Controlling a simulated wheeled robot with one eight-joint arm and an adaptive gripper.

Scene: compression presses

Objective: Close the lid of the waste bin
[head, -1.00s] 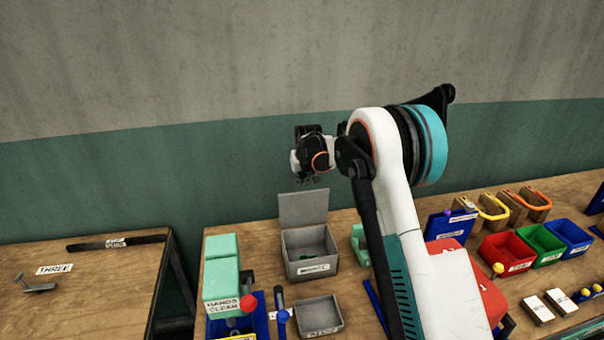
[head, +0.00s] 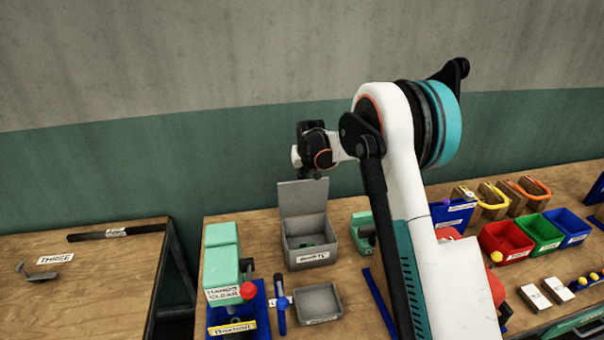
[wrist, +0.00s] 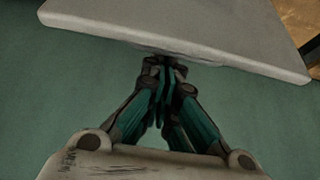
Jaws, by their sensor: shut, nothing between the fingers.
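The waste bin (head: 312,256) is a grey box with a white label on its front, standing on the bench in the head view. Its grey lid (head: 301,198) stands up at the bin's back edge, open. Something dark green lies inside the bin. My gripper (wrist: 166,68) is shut and empty in the wrist view, its fingertips at the edge of the lid (wrist: 185,28); I cannot tell whether they touch. In the head view my wrist is just above and behind the lid's top edge, and the fingers are hidden.
A grey tray (head: 319,311) lies in front of the bin. A green press (head: 221,262) with a red knob stands to the left. Another green device (head: 361,228) is close at the right. Red, green and blue bins (head: 506,244) stand farther right. The wall is behind.

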